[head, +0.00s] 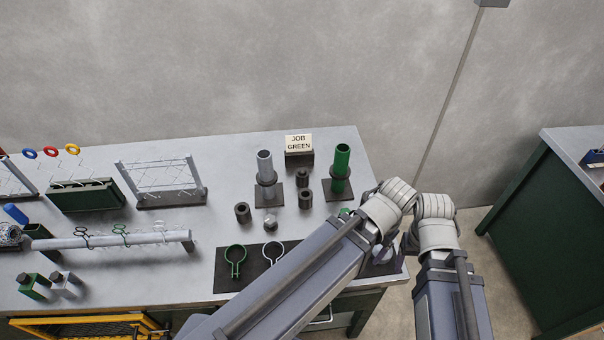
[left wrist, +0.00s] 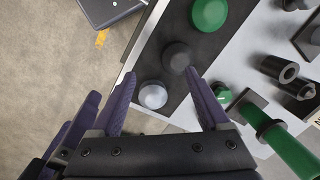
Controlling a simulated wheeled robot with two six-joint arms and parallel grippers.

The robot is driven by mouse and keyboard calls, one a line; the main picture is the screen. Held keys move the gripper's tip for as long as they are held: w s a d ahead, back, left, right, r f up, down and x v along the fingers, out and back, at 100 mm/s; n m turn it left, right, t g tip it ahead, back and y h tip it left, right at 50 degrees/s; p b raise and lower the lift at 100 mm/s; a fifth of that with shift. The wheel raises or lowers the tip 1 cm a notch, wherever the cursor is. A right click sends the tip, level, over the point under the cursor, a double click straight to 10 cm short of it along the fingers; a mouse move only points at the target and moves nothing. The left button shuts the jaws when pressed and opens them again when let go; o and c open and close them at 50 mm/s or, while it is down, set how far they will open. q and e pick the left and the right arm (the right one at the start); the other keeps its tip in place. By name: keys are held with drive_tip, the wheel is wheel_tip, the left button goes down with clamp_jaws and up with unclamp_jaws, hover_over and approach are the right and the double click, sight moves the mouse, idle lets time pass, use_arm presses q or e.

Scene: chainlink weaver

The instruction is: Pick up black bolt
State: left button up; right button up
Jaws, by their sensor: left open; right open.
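The black bolt (left wrist: 177,56), seen from above as a dark round head, stands on a dark mat (left wrist: 225,45) in the left wrist view. A green bolt (left wrist: 208,15) and a silver bolt (left wrist: 152,95) stand on either side of it. My left gripper (left wrist: 160,73) is open above the mat, with the black bolt just ahead of its fingertips, nearer the right finger; it looks empty. In the head view my arms hide the bolts. My right gripper (head: 409,243) barely shows at the table's right end, mostly hidden by the wrists.
A green tube (head: 341,165) and a grey tube (head: 265,170) stand on bases by the JOB GREEN sign (head: 299,143). Black collars (head: 305,199) stand near them. Ring clamps (head: 235,258) lie on the mat's left part. The table edge is close to the bolts.

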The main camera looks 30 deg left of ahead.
use_arm(q)
drive_tip(key=shift+c, duration=0.3)
drive_tip(key=shift+w+a, duration=0.15)
drive_tip(key=shift+w, duration=0.1)
drive_tip(key=shift+c, duration=0.3)
drive_tip(key=n+t+h+p, duration=0.1)
drive_tip(key=n+t+h, duration=0.1)
drive_tip(key=t, duration=0.3)
approach(302, 169)
drive_tip(key=b+x, duration=0.7)
drive_tip(key=x, duration=0.1)
drive_tip(key=shift+s, duration=0.1)
drive_tip(key=shift+r, duration=0.1)
clamp_jaws()
